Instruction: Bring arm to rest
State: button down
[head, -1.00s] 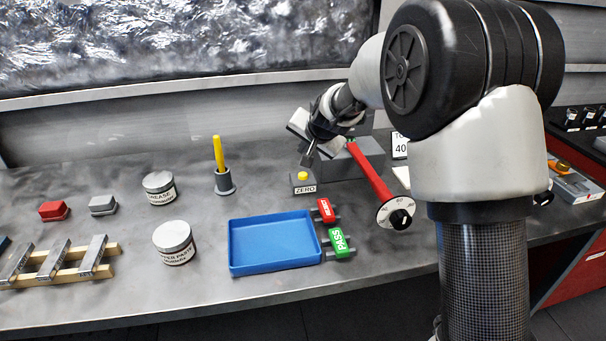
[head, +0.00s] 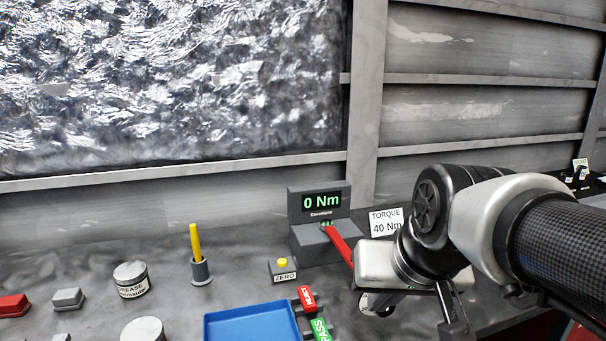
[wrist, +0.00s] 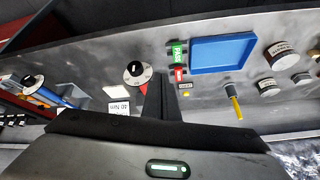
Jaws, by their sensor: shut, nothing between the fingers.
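My gripper (head: 453,325) is at the right in the head view, its pale hand in front of part of the torque wrench. In the wrist view its dark fingers (wrist: 161,88) are shut with nothing between them. The red-handled torque wrench (head: 338,243) rests with its far end at the grey tester (head: 319,203), which reads 0 Nm. Its white dial with a black knob shows in the wrist view (wrist: 137,73), beside the fingers in the picture. I cannot tell the exact gap between gripper and wrench.
A blue tray (head: 212,329), red tag (head: 306,298) and green PASS tag (head: 320,329) lie left of the wrench. A ZERO button (head: 283,265), yellow stick in a holder (head: 196,243), and grease jar (head: 131,280) stand behind. A TORQUE 40 Nm card (head: 386,223) stands beside the tester.

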jog(key=s+d+f, duration=0.2)
jog(key=s+d, duration=0.1)
jog(key=s, duration=0.4)
notch_tip(320, 180, up, 13)
jog(key=p, duration=1.3)
jog(key=shift+a+g+h, duration=0.2)
jog(key=shift+g+h, duration=0.1)
jog(key=shift+h, duration=0.1)
jog(key=shift+w, duration=0.1)
